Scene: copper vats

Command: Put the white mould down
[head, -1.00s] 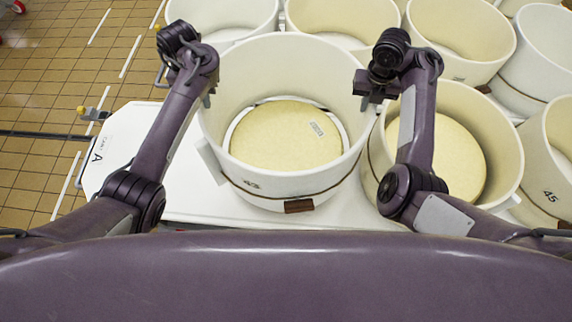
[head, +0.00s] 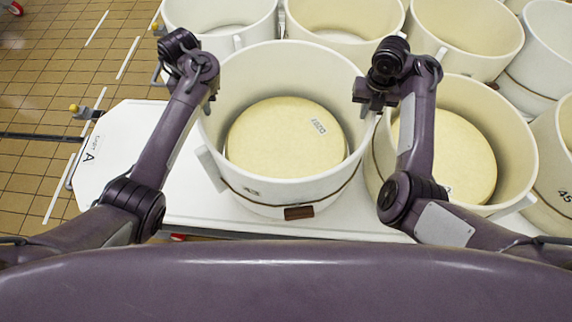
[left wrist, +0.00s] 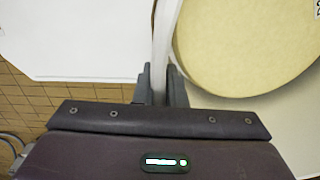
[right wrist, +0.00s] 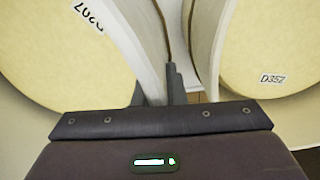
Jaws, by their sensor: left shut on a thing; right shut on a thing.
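The white mould (head: 290,75) is an upright round tub with a dark band and a brown tag low on its front. It surrounds a pale yellow cheese (head: 280,140); no gap shows beneath, and I cannot tell whether its lower edge touches the white table (head: 120,150). My left gripper (head: 211,97) is shut on its left wall, which passes between the fingers in the left wrist view (left wrist: 163,82). My right gripper (head: 368,98) is shut on its right wall, also in the right wrist view (right wrist: 156,88).
Another mould with a cheese (head: 470,160) stands close on the right, with a narrow gap between. Several more moulds stand behind and at far right. The table's left end is bare. Tiled floor (head: 50,70) lies at left.

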